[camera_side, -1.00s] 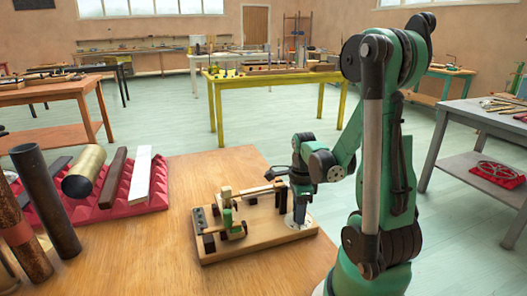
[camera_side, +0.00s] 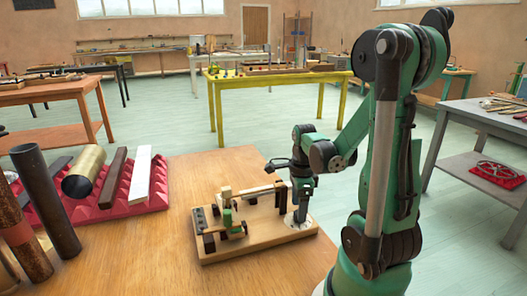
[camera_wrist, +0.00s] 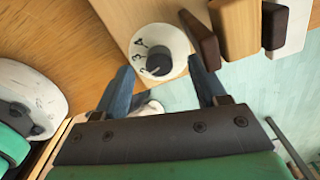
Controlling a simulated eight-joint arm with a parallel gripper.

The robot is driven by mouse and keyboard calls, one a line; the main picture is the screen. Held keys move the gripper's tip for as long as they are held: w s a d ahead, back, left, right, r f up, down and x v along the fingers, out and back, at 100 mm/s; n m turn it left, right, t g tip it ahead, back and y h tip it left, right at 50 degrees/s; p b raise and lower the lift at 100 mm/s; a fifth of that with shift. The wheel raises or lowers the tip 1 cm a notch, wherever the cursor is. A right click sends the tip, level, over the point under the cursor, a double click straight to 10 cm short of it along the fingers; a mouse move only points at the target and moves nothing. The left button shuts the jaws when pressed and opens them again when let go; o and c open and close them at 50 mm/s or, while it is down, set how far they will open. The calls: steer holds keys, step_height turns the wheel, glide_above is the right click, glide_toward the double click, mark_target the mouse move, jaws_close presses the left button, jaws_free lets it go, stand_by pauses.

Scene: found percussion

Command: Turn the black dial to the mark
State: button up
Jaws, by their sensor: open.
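The black dial (camera_wrist: 158,64) is a round dark knob on a white disc (camera_wrist: 143,41) printed with black numerals. Which numeral the dial points to is unclear. In the side view, the disc (camera_side: 303,222) shows at the right end of a wooden board (camera_side: 240,242). My gripper (camera_wrist: 163,75) is open in the wrist view, its two blue-grey fingers apart with the dial appearing between their tips. Contact with the dial cannot be told. In the side view, my gripper (camera_side: 300,205) points down over the disc, and its fingers are too small to judge.
Wooden blocks (camera_wrist: 235,28) and a small green-and-wood mechanism (camera_side: 232,220) stand on the board near the dial. A pink ridged rack (camera_side: 115,185) with bars and a brass tube (camera_side: 84,172) lies left. Upright pipes (camera_side: 45,202) stand at the front left. Bare tabletop lies between.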

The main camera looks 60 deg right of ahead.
steer(key=shift+r, duration=2)
steer(key=shift+r, duration=0.1)
steer(key=shift+c, duration=1.3)
step_height(320, 180, up, 5)
steer(key=a+n+h, duration=0.3)
steer(key=n+h, duration=0.1)
steer(key=n, duration=0.9)
steer(key=shift+t+h, duration=0.3)
steer(key=shift+s+d+f, duration=0.15)
steer(key=shift+f, duration=1.3)
steer(key=shift+s+d+f, duration=0.1)
steer(key=shift+f, duration=1.3)
steer(key=shift+x, duration=2.75)
